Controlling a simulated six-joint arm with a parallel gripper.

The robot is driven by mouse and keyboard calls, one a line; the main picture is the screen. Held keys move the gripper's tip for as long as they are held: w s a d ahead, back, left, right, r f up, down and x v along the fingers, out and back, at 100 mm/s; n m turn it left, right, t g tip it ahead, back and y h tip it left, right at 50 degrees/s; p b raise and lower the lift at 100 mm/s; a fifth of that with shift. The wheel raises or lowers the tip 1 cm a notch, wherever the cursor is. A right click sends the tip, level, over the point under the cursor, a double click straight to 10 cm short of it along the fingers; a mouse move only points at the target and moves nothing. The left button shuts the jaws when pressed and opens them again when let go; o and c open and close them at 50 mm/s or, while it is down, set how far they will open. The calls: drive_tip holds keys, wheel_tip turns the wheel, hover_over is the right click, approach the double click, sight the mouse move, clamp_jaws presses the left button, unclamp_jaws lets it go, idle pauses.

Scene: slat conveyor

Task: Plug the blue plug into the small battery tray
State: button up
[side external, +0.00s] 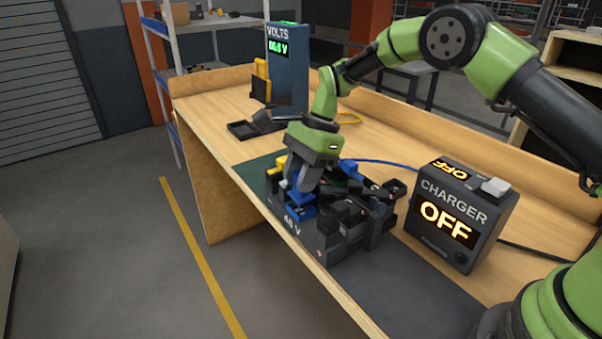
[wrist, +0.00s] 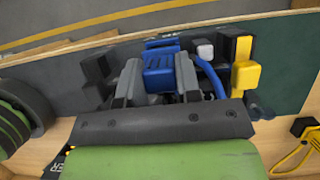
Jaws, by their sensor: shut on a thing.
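My gripper (wrist: 159,84) is shut on the blue plug (wrist: 159,72), which sits between the two grey fingers in the wrist view. In the side view my gripper (side external: 306,182) points down over the dark battery tray (side external: 345,235), marked 48 V. The blue plug (side external: 300,197) shows at the tray's left end, beside or just over a blue part of it. I cannot tell whether the plug is seated, as the fingers hide its lower end. A blue cable (wrist: 211,76) bends off to the right of the plug in the wrist view.
The charger (side external: 448,215) reads OFF and stands right of the tray. A yellow plug-like part (wrist: 245,72) stands close to the right finger. A volt meter (side external: 287,65) and a flat dark tray (side external: 257,125) are at the bench's far end. Bare wood lies between.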

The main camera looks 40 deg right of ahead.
drive_tip(key=shift+f, duration=1.1)
drive_tip(key=o, duration=1)
drive_tip(key=v, duration=1)
drive_tip(key=s+d+r+n+t+h, duration=0.1)
drive_tip(key=s+r+n+t, duration=0.2)
drive_tip(key=s+r+n, duration=0.6)
drive_tip(key=s+r+n+t, duration=0.1)
drive_tip(key=s, duration=0.5)
drive_tip(key=s+d+r+n+t+h, duration=0.1)
drive_tip(key=s+n, duration=0.1)
drive_tip(key=s, duration=0.4)
drive_tip(key=s+r+n+t, duration=0.2)
drive_tip(key=s, duration=0.4)
drive_tip(key=shift+s+d+h, duration=0.1)
drive_tip(key=shift+d+h, duration=0.2)
drive_tip(key=shift+d, duration=0.05)
